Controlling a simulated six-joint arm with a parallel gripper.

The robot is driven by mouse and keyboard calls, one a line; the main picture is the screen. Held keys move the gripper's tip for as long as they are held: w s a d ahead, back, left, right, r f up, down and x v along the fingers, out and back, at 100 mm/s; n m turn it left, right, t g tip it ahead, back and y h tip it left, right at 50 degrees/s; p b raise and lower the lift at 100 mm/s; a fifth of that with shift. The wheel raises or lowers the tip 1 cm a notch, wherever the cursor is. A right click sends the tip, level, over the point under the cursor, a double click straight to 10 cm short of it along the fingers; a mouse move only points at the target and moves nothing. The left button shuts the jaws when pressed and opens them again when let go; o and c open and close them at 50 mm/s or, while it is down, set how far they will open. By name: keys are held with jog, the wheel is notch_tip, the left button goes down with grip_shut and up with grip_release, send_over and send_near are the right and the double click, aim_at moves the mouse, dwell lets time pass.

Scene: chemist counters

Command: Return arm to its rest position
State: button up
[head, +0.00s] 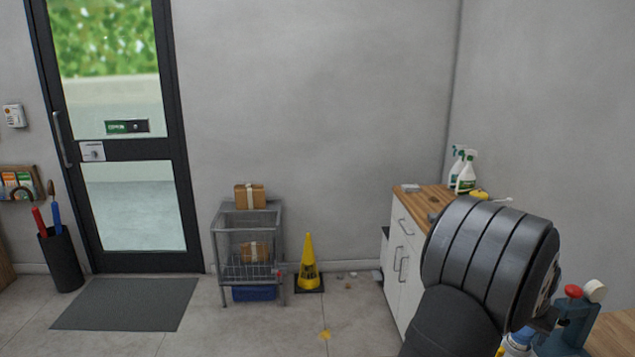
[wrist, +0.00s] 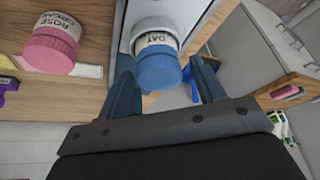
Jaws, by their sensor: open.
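My arm (head: 490,265) reaches in from the lower right of the head view, and its bulky dark wrist hides most of the gripper there. In the wrist view my gripper (wrist: 163,68) is open, its two dark blue fingers apart. A jar with a blue cap (wrist: 158,70) and a white label reading "OAT" shows between the fingers, with a gap visible on the right side. It appears to stand on a pale grey surface. I cannot tell how far ahead of the fingertips it is.
A pink jar labelled "ROSE CREAM" (wrist: 52,44) is on the wooden counter at left. A white cabinet (head: 402,250) carries spray bottles (head: 466,172). A yellow cone (head: 308,265) and a wire trolley (head: 228,250) stand by the back wall. Open floor lies near the mat (head: 125,303).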

jog(key=v, duration=1.2)
jog(key=x, duration=1.2)
jog(key=shift+f, duration=0.3)
notch_tip(320, 180, up, 5)
jog(key=shift+f, duration=0.1)
jog(key=s+d+r, duration=0.2)
jog(key=s+r, duration=0.5)
jog(key=s, duration=0.4)
jog(key=s+d+f+m+g, duration=0.15)
jog(key=s+d, duration=0.25)
jog(key=s, duration=0.6)
jog(key=s+d+f+m, duration=0.1)
jog(key=s+d+f, duration=0.1)
jog(key=s+d, duration=0.5)
jog(key=s+d+f+m, duration=0.1)
jog(key=s+d+m, duration=0.1)
jog(key=s, duration=1)
jog(key=shift+h, duration=0.3)
notch_tip(320, 180, down, 7)
jog(key=shift+s+d+r, duration=0.1)
jog(key=shift+s+r, duration=0.05)
